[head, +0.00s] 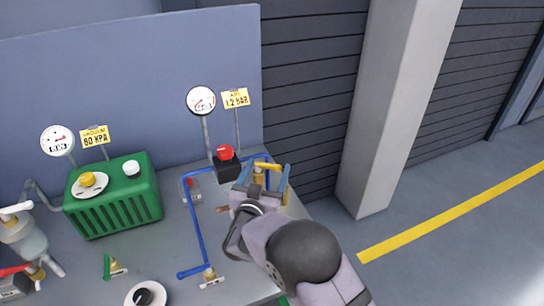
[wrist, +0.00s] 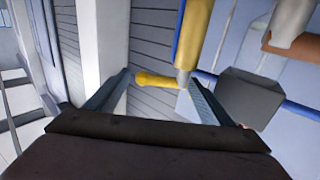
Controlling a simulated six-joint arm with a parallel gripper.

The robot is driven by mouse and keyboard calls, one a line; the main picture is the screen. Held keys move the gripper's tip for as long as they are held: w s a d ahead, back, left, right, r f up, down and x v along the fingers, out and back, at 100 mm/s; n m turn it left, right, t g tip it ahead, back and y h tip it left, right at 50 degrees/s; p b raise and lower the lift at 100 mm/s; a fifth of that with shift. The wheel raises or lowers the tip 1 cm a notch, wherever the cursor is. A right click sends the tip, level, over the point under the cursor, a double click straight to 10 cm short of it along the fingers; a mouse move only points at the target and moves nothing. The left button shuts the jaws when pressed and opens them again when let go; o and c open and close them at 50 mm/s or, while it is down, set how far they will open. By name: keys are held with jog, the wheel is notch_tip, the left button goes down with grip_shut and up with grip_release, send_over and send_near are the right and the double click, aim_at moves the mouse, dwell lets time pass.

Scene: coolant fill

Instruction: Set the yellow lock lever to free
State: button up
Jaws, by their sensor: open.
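My gripper (head: 263,178) is open at the back right corner of the bench, around a yellow fitting (head: 268,168). In the wrist view, the yellow lever (wrist: 156,81) lies crosswise between the two open fingers of the gripper (wrist: 157,90). Its rounded end points left toward the left finger, with a gap. Its right end meets a metal stem below a yellow cylinder (wrist: 193,32), close by the right finger. I cannot tell whether the right finger touches it. In the head view, my gripper hides part of the lever, and no lock or free marking can be read.
A black box with a red button (head: 225,153) stands just left of my gripper. A blue pipe (head: 193,225) runs along the bench. Gauges, a green ribbed unit (head: 112,200) and a small green lever (head: 107,266) are further left. The floor on the right is clear.

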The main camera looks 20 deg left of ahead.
jog(key=shift+w+a+p, duration=0.2)
jog(key=shift+w+p, duration=0.3)
jog(key=shift+w, duration=0.9)
jog(key=shift+w+a+p, duration=0.15)
jog(key=shift+w+p, duration=0.35)
jog(key=shift+w, duration=0.9)
jog(key=shift+f, duration=0.1)
jog(key=c, duration=0.9)
